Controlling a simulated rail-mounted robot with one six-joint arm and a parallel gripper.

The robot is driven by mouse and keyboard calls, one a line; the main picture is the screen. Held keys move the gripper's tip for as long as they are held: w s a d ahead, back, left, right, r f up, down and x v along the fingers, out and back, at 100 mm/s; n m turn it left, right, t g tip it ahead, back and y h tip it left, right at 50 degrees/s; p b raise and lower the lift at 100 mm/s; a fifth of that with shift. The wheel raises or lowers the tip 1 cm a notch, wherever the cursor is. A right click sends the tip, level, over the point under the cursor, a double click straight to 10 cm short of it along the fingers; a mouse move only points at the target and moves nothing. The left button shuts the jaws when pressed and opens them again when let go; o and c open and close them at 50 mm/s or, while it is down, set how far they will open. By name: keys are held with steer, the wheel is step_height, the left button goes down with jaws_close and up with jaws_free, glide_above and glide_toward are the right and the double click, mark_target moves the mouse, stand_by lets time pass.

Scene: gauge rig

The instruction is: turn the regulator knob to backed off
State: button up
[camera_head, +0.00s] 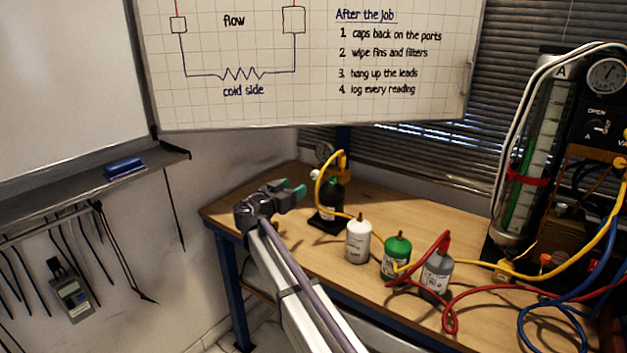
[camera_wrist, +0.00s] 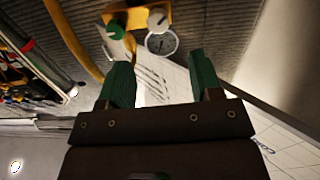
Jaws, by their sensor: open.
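In the wrist view my gripper (camera_wrist: 161,76) has both fingers spread. Beyond them is a yellow regulator body (camera_wrist: 136,18) with a round gauge (camera_wrist: 161,43). It carries a white knob (camera_wrist: 157,20) and a green knob (camera_wrist: 115,29), each with a mark on its face. I cannot tell which is the regulator knob or read its setting. In the head view the regulator body (camera_head: 343,175) sits above the bottle, with the gauge (camera_head: 323,152) and a small pale knob (camera_head: 315,175).
A yellow hose (camera_head: 320,188) loops from the regulator. White (camera_head: 358,242), green (camera_head: 396,257) and grey (camera_head: 437,271) bottles stand on the wooden bench (camera_head: 268,200). A tall panel with a gauge (camera_head: 606,77) and several hoses fills the right. A whiteboard (camera_head: 420,70) hangs behind.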

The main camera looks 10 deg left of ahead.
mark_target(314, 176)
steer(key=x, duration=1.1)
steer(key=shift+s+d, duration=0.1)
steer(key=shift+d, duration=0.05)
steer(key=shift+c, duration=0.2)
steer(key=c, duration=0.9)
